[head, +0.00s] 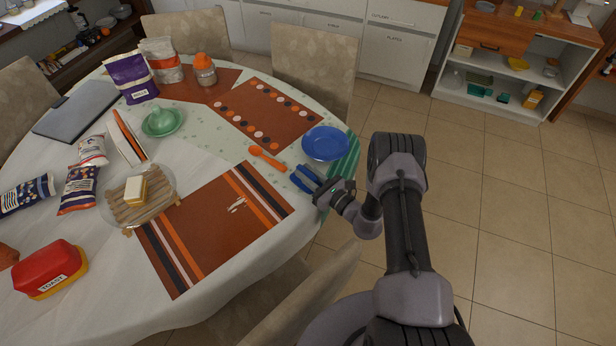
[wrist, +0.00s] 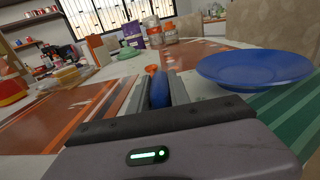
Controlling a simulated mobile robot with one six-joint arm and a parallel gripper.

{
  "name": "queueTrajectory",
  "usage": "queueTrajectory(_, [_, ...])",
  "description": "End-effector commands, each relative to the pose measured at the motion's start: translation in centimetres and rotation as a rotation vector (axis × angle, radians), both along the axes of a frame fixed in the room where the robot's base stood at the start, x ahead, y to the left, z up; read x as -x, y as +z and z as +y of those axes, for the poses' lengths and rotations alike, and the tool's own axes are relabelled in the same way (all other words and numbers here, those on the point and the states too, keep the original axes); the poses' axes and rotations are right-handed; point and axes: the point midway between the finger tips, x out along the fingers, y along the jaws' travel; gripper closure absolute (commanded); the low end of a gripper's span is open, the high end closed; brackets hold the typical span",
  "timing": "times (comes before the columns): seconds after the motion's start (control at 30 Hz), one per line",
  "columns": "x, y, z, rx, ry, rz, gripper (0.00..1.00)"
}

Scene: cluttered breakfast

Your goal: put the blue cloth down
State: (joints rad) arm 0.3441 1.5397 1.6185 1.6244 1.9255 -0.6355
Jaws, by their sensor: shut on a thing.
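My gripper (head: 318,184) is at the right edge of the round table and is shut on a blue thing, which I take to be the blue cloth (head: 304,179). In the wrist view, the blue cloth (wrist: 159,90) shows as a narrow, upright bulge between the two grey fingers of my gripper (wrist: 160,98). Most of it is hidden by the fingers. I cannot tell whether it touches the table.
A blue plate (head: 325,144) on a green striped mat (head: 346,166) is just behind my gripper. An orange object (head: 267,158) lies to its left. A rust placemat with stripes (head: 215,228) lies at the near side. A second placemat (head: 262,112) is behind.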

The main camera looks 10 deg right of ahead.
Motion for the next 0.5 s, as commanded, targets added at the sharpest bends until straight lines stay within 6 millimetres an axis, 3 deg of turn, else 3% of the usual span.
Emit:
queueTrajectory(0.33, [-0.03,-0.74,-0.01,-0.001,0.000,-0.001,1.00])
queueTrajectory(0.37, [-0.02,-0.74,-0.01,0.000,0.000,0.000,0.75])
queueTrajectory(0.47, [-0.02,-0.61,-0.01,0.000,0.000,0.000,0.55])
queueTrajectory(0.5, [-0.02,-0.61,-0.01,0.000,0.000,0.000,0.55])
